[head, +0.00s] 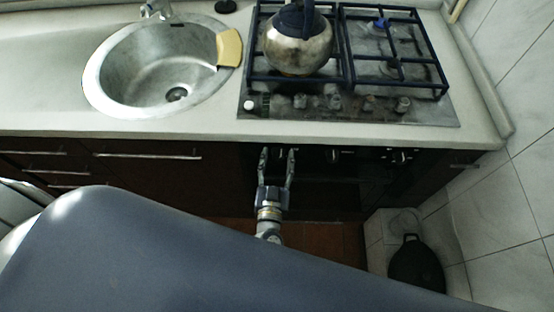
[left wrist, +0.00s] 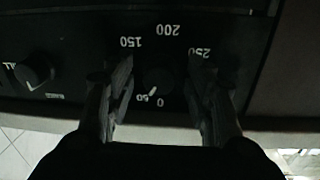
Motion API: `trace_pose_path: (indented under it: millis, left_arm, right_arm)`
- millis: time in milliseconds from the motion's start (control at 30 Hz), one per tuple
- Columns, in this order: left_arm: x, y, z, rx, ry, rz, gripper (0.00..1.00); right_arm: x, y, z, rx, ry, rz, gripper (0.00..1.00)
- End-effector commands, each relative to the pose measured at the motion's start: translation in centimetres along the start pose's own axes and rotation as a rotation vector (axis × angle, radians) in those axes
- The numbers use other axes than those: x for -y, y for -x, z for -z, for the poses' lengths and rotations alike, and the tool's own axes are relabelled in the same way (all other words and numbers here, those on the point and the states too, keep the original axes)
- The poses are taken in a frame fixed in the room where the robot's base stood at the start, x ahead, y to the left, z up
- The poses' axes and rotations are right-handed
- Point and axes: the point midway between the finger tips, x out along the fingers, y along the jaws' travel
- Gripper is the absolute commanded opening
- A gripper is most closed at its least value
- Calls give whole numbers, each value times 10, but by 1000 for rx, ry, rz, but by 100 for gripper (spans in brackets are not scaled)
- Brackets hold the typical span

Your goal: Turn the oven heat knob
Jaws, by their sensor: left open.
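The oven heat knob (left wrist: 158,82) is a dark round knob on the black oven panel, seen in the left wrist view. Numbers 0, 50, 150, 200 and 250 around it appear upside down. Its light pointer mark is near the 50. My left gripper (head: 277,156) is open in front of the oven panel in the head view. In the left wrist view its two fingers (left wrist: 161,72) stand on either side of the knob, with dark gaps between; I cannot tell whether they touch it. My right gripper is not in view.
A second knob (left wrist: 35,73) sits to the left on the panel. Above are the countertop (head: 180,127), a gas hob (head: 440,110) with a kettle (head: 298,50), and a sink (head: 135,75). A dark pan (head: 416,265) stands low at the right by the tiled wall.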

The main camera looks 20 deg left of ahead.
Motion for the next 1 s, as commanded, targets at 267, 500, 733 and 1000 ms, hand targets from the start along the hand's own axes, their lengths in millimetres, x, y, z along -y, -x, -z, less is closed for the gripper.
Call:
trace_pose_path:
  millis: [267, 500, 733, 1000]
  left_arm:
    - [0, 0, 0, 0, 0, 0, 12]
    - [0, 0, 0, 0, 5, 0, 5]
    - [0, 1, -2, -4, 72, 1, 5]
    - [0, 1, -3, -16, 251, 2, 5]
  right_arm:
    - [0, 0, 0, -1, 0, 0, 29]
    - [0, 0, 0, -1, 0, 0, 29]
    - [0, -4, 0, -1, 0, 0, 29]
    - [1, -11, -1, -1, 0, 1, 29]
